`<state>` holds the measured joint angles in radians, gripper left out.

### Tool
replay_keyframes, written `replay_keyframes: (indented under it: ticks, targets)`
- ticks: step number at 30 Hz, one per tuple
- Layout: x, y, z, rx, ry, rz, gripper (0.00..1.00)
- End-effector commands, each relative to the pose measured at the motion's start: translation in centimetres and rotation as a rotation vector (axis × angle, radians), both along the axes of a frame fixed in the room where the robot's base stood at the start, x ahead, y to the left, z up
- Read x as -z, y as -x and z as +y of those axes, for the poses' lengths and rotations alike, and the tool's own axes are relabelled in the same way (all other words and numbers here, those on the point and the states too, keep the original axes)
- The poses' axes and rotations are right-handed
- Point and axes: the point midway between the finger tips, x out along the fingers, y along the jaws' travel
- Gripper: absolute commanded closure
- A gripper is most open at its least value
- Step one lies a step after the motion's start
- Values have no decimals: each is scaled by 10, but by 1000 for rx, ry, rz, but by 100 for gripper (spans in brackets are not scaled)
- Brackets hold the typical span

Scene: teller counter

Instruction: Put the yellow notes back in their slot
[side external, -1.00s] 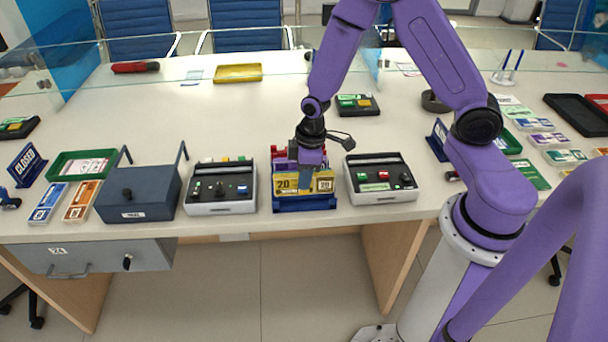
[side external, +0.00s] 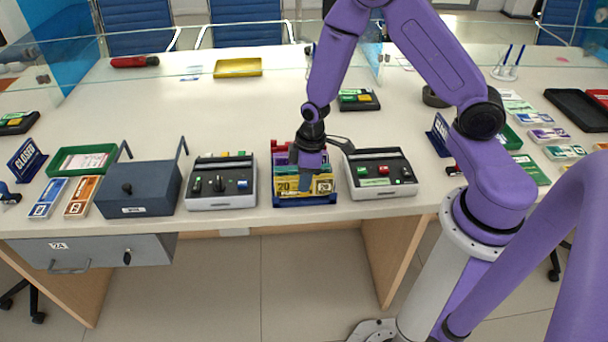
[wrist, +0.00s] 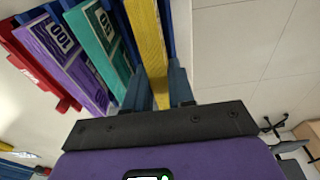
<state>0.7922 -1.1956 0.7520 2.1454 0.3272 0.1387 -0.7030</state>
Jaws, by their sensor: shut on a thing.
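The yellow notes (side external: 288,186) are an upright bundle marked 20 at the front of the blue note rack (side external: 305,201). My gripper (side external: 307,180) is above the rack's front, shut on the bundle, with one finger crossing its front face. In the wrist view, the yellow bundle (wrist: 148,45) stands edge-on between the two fingers (wrist: 160,88), beside a blue divider. Teal notes (wrist: 104,36), purple notes (wrist: 62,48) and red notes (wrist: 28,58) stand in neighbouring slots. The bundle's lower edge is hidden behind the rack's front, so its depth cannot be told.
A dark blue-grey box (side external: 140,190) and a green tray (side external: 56,171) are farther left. The counter behind the rack is mostly clear.

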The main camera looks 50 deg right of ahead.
Motion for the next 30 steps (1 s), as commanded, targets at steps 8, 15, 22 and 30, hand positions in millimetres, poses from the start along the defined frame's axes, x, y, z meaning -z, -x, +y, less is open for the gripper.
replay_keyframes:
  ticks: [8, 15, 22, 30]
  targets:
    - [9, 0, 0, 0, 0, 0, 100]
    - [16, 0, 0, -1, -1, -1, 100]
    - [17, 0, 0, -1, -1, -1, 100]
    - [17, 0, 0, -1, -1, -1, 47]
